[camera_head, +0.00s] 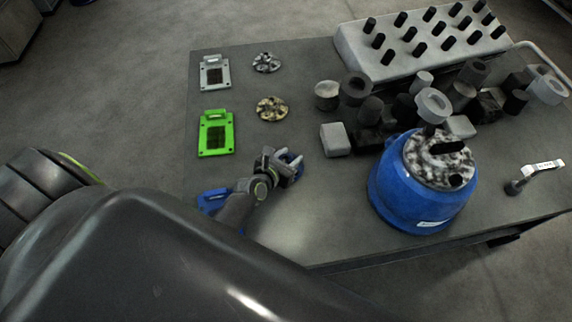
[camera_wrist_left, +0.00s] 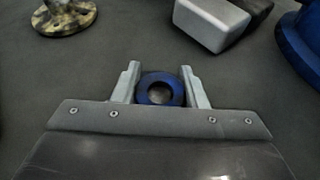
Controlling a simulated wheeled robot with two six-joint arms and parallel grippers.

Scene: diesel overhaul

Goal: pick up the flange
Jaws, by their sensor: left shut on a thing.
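The blue flange (camera_head: 291,157) is at the middle of the table's left part, partly hidden by my left gripper (camera_head: 282,167). In the left wrist view, its round blue hub (camera_wrist_left: 145,93) with a hole in it sits between the two fingers of my left gripper (camera_wrist_left: 160,82). The fingers are shut on it from both sides. I cannot tell whether the flange touches the table. My right gripper is not in view.
A yellow-black flange (camera_head: 272,109) and a grey flange (camera_head: 267,62) lie farther back. Green (camera_head: 228,135), grey (camera_head: 215,62) and blue (camera_head: 212,197) plates line the left. A blue housing (camera_head: 400,205), a light block (camera_head: 335,140) and several cylinders stand right.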

